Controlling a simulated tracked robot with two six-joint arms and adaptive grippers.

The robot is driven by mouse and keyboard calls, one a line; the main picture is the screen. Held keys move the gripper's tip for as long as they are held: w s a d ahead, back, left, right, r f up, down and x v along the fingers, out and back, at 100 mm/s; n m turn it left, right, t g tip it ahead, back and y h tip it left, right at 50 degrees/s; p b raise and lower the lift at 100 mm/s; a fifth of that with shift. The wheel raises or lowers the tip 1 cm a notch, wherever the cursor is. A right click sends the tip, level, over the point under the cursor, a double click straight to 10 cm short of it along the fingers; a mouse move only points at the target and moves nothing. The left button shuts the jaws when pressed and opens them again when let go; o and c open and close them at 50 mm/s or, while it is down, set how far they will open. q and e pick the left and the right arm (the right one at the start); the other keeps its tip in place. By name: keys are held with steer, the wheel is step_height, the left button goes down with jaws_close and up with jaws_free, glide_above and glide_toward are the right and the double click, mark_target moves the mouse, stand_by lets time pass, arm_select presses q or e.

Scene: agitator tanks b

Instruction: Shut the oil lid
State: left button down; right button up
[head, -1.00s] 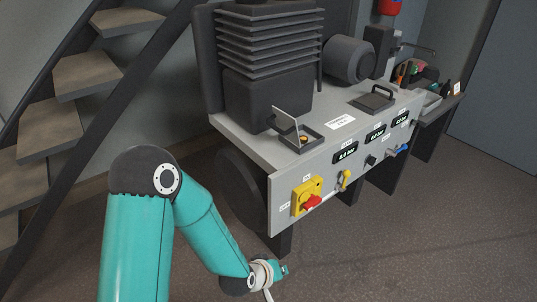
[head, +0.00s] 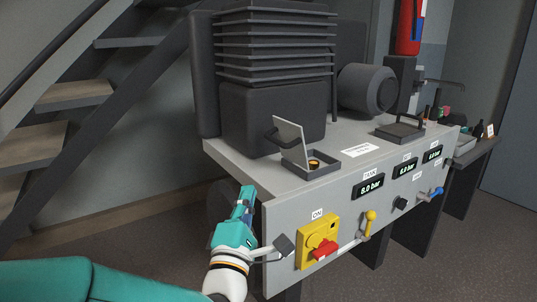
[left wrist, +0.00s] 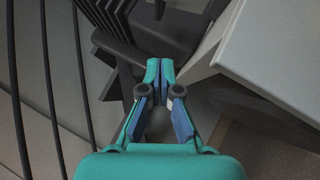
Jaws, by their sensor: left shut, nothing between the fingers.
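The oil lid (head: 292,142) is a thin grey plate with a dark handle. It stands open, tilted up from the left side of a shallow dark tray-like box (head: 325,163) on top of the grey machine. A small orange-brown filler (head: 314,164) shows inside the box. My left gripper (head: 245,196) is shut and empty, left of the machine's front left corner, lower than the lid and apart from it. In the left wrist view its fingertips (left wrist: 160,66) meet, with the machine's pale edge to the right. My right gripper is not in view.
The machine's front panel carries a yellow and red switch (head: 318,243), a yellow lever (head: 368,223) and pressure displays. A second lid (head: 400,131), dark with a handle, lies shut at the right. A ribbed black compressor block (head: 277,90) stands behind the oil lid. Stairs (head: 75,94) are at the left.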

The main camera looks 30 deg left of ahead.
mark_target(283, 147)
arm_select(q)
steer(key=shift+w+d+r+p+x, duration=0.15)
steer(key=shift+d+p+x, duration=0.2)
steer(key=shift+p+x, duration=1.55)
steer(key=shift+w+d+r+p+x, duration=0.1)
steer(key=shift+d+p+x, duration=0.2)
steer(key=shift+p+x, duration=1.55)
steer(key=shift+w+d+r+p+x, duration=0.15)
steer(key=shift+d+p+x, duration=0.2)
steer(key=shift+p+x, duration=1.5)
steer(key=shift+w+a+r+b, duration=0.25)
steer(key=shift+w+b, duration=0.2)
steer(key=shift+b, duration=0.25)
steer(key=shift+d, duration=0.1)
